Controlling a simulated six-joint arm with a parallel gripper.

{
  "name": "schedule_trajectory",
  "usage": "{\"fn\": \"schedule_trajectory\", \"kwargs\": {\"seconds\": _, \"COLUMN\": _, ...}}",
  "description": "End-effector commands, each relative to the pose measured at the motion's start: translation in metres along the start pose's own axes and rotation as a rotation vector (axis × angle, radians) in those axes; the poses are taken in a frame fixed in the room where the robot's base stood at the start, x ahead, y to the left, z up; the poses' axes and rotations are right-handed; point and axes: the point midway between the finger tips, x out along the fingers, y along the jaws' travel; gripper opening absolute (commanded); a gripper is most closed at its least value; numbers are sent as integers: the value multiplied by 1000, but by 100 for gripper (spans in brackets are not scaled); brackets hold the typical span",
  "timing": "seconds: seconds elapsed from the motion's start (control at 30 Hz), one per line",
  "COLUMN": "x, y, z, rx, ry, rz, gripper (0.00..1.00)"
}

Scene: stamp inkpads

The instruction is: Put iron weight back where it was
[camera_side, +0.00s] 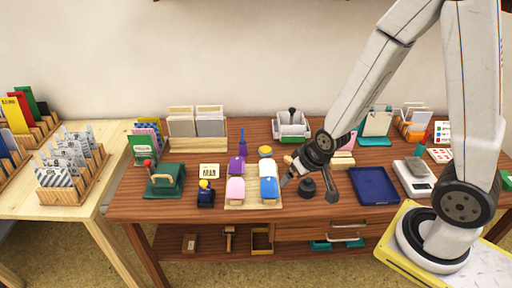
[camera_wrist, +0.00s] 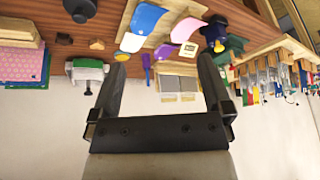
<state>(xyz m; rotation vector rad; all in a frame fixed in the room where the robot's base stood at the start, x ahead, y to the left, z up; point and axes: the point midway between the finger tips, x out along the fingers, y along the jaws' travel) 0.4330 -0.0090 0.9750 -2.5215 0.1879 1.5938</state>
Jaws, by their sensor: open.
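The iron weight appears to be the dark, round, knobbed piece (camera_side: 307,187) standing upright on the brown table, right of the wooden board. In the wrist view a dark round piece, likely the same weight (camera_wrist: 80,8), is cut off by the top edge. My gripper (camera_side: 308,188) hangs above the table with its fingers spread around the weight's place in the side view. In the wrist view my gripper (camera_wrist: 162,58) is open with nothing between its fingers, and the weight lies outside them. I cannot tell the height gap between them.
A wooden board (camera_side: 232,206) with pink, blue and purple pads lies left of the weight. A navy tray (camera_side: 374,184) and a scale (camera_side: 412,178) lie to the right. A green stamp press (camera_side: 165,180) and card holders stand at left. Bare table shows in front of the weight.

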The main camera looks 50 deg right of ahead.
Motion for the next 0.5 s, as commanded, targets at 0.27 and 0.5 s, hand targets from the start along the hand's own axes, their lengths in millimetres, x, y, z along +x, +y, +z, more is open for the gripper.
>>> {"fn": "schedule_trajectory", "kwargs": {"seconds": 0.27, "x": -49, "y": -6, "z": 6, "rx": -139, "ry": -140, "rz": -12, "gripper": 100}}
{"fn": "schedule_trajectory", "kwargs": {"seconds": 0.5, "x": -70, "y": -5, "z": 12, "rx": -196, "ry": -205, "rz": -4, "gripper": 100}}
